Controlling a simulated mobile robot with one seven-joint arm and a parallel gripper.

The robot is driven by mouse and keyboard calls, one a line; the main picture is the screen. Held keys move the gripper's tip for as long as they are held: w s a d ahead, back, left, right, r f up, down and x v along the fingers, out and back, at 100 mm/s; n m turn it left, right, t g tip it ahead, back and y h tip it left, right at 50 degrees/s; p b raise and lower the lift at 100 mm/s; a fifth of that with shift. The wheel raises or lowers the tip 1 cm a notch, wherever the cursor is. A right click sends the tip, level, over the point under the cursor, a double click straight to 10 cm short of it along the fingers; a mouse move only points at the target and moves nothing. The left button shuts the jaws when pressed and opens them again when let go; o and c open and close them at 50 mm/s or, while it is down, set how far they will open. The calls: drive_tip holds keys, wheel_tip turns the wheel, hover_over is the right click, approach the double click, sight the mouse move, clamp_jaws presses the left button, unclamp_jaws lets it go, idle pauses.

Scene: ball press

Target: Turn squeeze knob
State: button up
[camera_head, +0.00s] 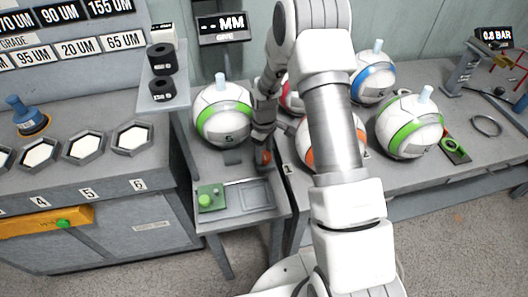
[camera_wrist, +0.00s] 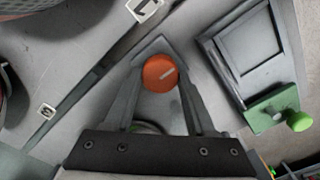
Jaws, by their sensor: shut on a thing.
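The squeeze knob, a round orange knob with a pale line on its face (camera_wrist: 160,73), sits between my fingertips in the wrist view. It also shows small, partly hidden by my gripper, in the head view (camera_head: 265,158). My gripper (camera_wrist: 158,86) is shut on the knob, one finger on each side. In the head view my gripper (camera_head: 262,140) reaches down at the right edge of the small middle table. A white ball with a green band (camera_head: 223,113) stands on this table, left of my gripper.
A green block with a round green button (camera_head: 210,198) and a grey recessed plate (camera_head: 252,196) lie in front of the ball. A display reading "-- MM" (camera_head: 222,26) stands behind. More banded balls, including a green-banded one (camera_head: 409,127), stand on the right table. Hexagonal trays are left.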

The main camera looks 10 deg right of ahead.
clamp_jaws()
drive_tip(key=shift+m, duration=0.4)
drive_tip(key=m+b, duration=0.2)
drive_tip(key=m, duration=0.3)
drive_tip(key=shift+m, duration=0.3)
drive_tip(key=m, duration=0.3)
drive_tip(key=shift+d+b, duration=0.1)
drive_tip(key=shift+b, duration=0.3)
drive_tip(key=shift+m, duration=2.1)
drive_tip(key=o, duration=1.3)
unclamp_jaws()
drive_tip(key=shift+c, duration=0.2)
